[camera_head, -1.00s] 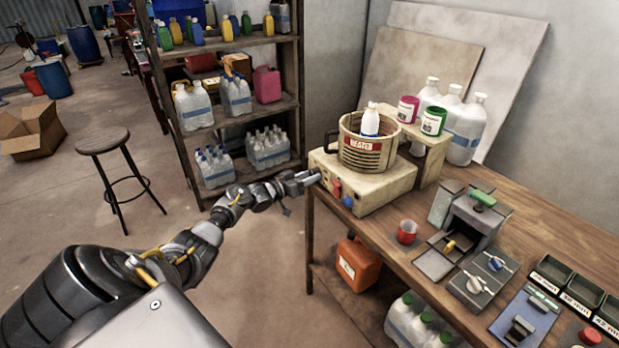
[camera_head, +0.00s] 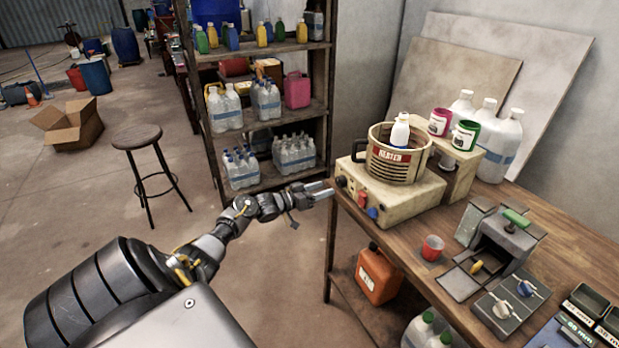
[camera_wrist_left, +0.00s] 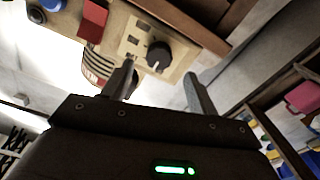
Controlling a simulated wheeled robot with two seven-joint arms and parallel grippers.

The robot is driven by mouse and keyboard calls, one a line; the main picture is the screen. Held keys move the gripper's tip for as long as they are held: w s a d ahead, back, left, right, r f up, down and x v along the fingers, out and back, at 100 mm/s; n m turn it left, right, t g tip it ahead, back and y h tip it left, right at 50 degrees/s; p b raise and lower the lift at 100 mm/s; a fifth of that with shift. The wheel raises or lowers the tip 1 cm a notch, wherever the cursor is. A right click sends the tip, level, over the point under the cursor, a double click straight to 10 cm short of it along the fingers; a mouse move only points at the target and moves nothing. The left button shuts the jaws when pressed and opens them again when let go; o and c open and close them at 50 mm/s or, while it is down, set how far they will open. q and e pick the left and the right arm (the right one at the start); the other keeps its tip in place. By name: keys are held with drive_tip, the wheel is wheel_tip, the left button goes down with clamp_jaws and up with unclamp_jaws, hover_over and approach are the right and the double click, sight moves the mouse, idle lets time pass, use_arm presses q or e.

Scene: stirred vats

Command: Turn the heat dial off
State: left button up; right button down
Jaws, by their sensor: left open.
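The heater (camera_head: 395,195) is a cream box at the left end of the wooden workbench, with a round slotted vat (camera_head: 397,158) on top. A white bottle (camera_head: 400,130) stands in the vat. In the left wrist view a black dial (camera_wrist_left: 158,55) with a pale pointer mark sits on the heater's front panel. A red switch (camera_head: 362,198) and a blue knob (camera_head: 372,213) are on the same panel. My left gripper (camera_head: 328,189) is open and empty, close in front of the panel's left end. In the wrist view its fingers (camera_wrist_left: 158,84) stand apart, with the dial between and beyond them.
A red cup (camera_head: 432,248) and a grey device (camera_head: 505,240) stand on the workbench to the right. An orange canister (camera_head: 378,274) is on the lower shelf. A shelf rack (camera_head: 255,50) with bottles stands behind my left arm. A stool (camera_head: 140,140) is at left.

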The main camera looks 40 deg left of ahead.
use_arm(q)
drive_tip(key=v, duration=0.5)
drive_tip(key=shift+s, duration=0.15)
idle(0.3)
